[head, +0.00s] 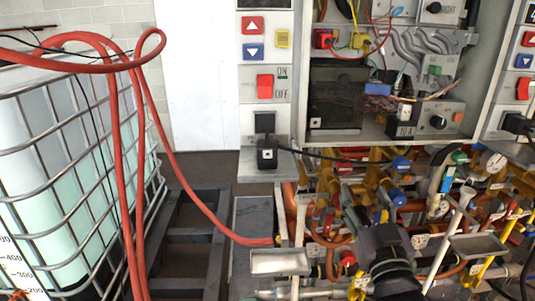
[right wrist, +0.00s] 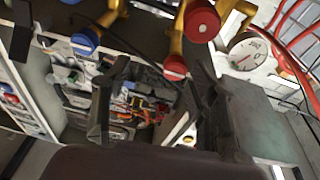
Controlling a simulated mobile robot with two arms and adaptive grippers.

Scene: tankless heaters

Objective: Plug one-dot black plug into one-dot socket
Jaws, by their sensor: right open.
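The black plug (head: 267,155) has a white mark on its front and stands on a small grey shelf on the left panel. A black cable runs right from it. A black socket (head: 265,122) sits in the panel just above the plug; any dot on it is too small to read. My right gripper (head: 388,262) is low and to the right of the plug, in front of the pipes. In the right wrist view its two fingers (right wrist: 158,85) are spread apart with nothing held between them. The plug cannot be made out in the right wrist view. My left gripper is not in view.
Red and blue valve knobs (right wrist: 202,22), yellow pipes and a gauge (head: 493,161) crowd the area around my right gripper. A red hose (head: 190,205) hangs at left by a caged tank (head: 60,160). An open cabinet (head: 340,95) with wiring stands above.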

